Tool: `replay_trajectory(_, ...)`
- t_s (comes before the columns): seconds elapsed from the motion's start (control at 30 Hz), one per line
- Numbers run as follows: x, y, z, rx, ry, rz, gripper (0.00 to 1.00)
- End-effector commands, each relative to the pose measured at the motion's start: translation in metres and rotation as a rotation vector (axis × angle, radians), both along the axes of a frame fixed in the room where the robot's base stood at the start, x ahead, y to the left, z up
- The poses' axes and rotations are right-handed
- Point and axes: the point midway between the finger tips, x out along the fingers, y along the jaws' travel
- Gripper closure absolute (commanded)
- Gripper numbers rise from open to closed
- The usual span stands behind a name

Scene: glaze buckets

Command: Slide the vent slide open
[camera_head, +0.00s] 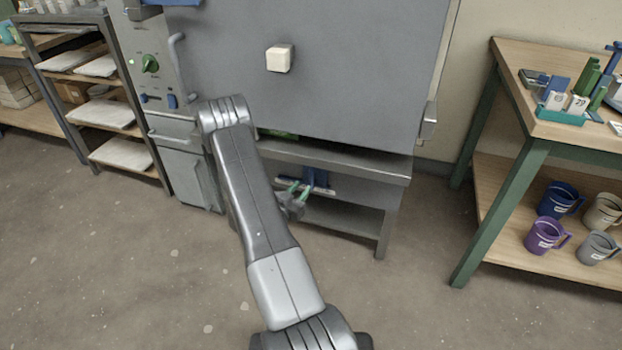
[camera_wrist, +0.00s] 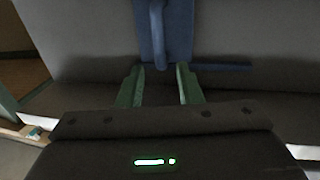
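The vent slide is a blue plate (camera_head: 317,177) with an upright blue handle on the front of the grey kiln stand, below the kiln body. In the wrist view the blue handle (camera_wrist: 157,38) stands out from its plate at the top middle. My gripper (camera_head: 298,189) is just left of the blue plate in the head view. In the wrist view my gripper's two green fingers (camera_wrist: 160,74) are apart, with nothing between them. The handle's lower end is just beyond the fingertips, roughly centred on the gap. I cannot tell whether they touch.
The grey kiln (camera_head: 330,80) with a whitish block (camera_head: 280,58) on its face rises above. A control panel (camera_head: 160,75) with a green knob is at left, beside a shelf rack (camera_head: 100,112). A workbench (camera_head: 500,75) with mugs below stands at right. The floor between is clear.

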Motion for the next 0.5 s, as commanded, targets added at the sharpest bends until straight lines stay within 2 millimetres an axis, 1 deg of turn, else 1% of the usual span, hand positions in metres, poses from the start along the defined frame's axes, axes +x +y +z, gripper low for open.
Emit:
replay_trajectory(0.03,0.010,-0.007,-0.002,0.002,-0.003,-0.005,0.68)
replay_trajectory(0.2,0.040,-0.023,-0.001,0.001,-0.003,-0.003,0.68)
replay_trajectory(0.33,0.056,-0.032,-0.001,0.000,-0.002,-0.001,0.68)
replay_trajectory(0.5,0.067,-0.038,0.000,0.001,0.000,-0.001,0.68)
